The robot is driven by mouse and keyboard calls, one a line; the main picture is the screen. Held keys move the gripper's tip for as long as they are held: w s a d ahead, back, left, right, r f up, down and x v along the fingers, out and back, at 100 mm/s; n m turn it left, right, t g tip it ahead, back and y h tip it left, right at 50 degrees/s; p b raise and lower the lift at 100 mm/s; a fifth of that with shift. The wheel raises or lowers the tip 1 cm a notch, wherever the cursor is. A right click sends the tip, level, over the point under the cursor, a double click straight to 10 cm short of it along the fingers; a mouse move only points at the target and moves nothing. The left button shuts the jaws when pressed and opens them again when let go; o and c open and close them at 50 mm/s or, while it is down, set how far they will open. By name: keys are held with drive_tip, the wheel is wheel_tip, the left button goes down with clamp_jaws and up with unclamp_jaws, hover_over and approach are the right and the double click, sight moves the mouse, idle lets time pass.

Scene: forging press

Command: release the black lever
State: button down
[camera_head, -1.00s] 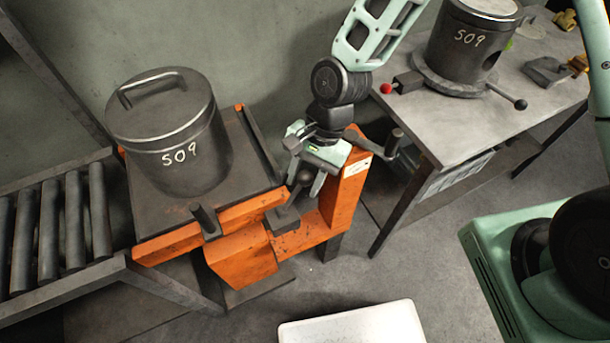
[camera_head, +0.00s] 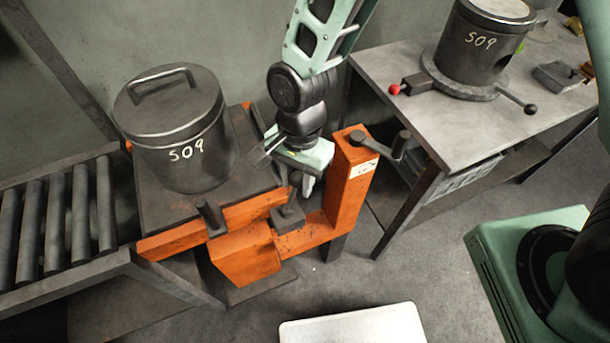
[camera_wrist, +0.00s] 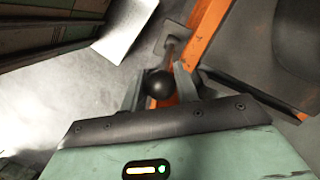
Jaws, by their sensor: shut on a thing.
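The black lever (camera_head: 289,212) stands on the orange frame (camera_head: 352,180) in front of the workbench's left side. Its round black knob (camera_wrist: 158,83) shows between the two fingers in the wrist view, and its shaft runs up to a grey square plate. My gripper (camera_wrist: 160,88) is closed around the knob, one finger on each side. In the head view my gripper (camera_head: 300,184) is at the upper end of the lever and hides the knob.
A lidded dark canister marked 509 (camera_head: 195,168) stands left of my gripper. A crank handle (camera_head: 400,146) is close on the right. The workbench (camera_head: 405,65) holds a second 509 canister (camera_head: 480,62). Rollers (camera_head: 80,210) lie at left; a white panel (camera_head: 350,328) is at the front.

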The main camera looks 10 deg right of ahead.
drive_tip(key=shift+s+a+r+t+h+p, duration=0.15)
drive_tip(key=shift+s+a+h+p, duration=0.05)
drive_tip(key=shift+a+h, duration=0.4)
drive_tip(key=shift+s+a+r+t+h+p, duration=0.15)
drive_tip(key=shift+a+h+p, duration=0.05)
drive_tip(key=shift+a+h, duration=0.4)
drive_tip(key=s+a+f+t+h, duration=0.1)
drive_tip(key=a+f+h, duration=0.1)
drive_tip(key=a+h, duration=0.2)
drive_tip(key=shift+s+a+m+h, duration=0.3)
drive_tip(key=shift+s+a+h, duration=0.1)
drive_tip(key=shift+a, duration=0.7)
drive_tip(key=c, duration=1.1)
unclamp_jaws()
drive_tip(key=shift+a, duration=0.1)
drive_tip(key=b+v, duration=0.4)
drive_tip(key=v, duration=1.3)
drive_tip(key=shift+s+r, duration=0.2)
